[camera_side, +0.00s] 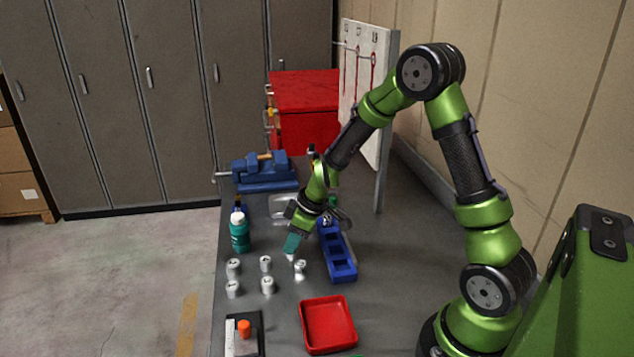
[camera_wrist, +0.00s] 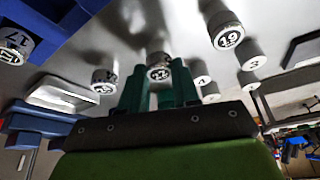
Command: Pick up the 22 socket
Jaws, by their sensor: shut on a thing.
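My gripper (camera_side: 291,246) points down over the table with its teal fingers, left of the blue socket tray. The fingers (camera_wrist: 160,88) are shut on a silver socket (camera_wrist: 159,66) in the wrist view. Its label looks like 22, though it is partly blurred. In the side view the held socket (camera_side: 289,257) is mostly hidden by the fingers, and I cannot tell whether it touches the table. Another socket (camera_side: 300,267) stands close beside it. A socket marked 19 (camera_wrist: 228,37) shows in the wrist view.
Several sockets (camera_side: 233,268) stand on the grey table. The blue tray (camera_side: 340,273) is right of my gripper; a 17 socket (camera_wrist: 14,44) sits in blue in the wrist view. A red tray (camera_side: 328,325), a teal bottle (camera_side: 240,236) and a blue vise (camera_side: 266,170) are around.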

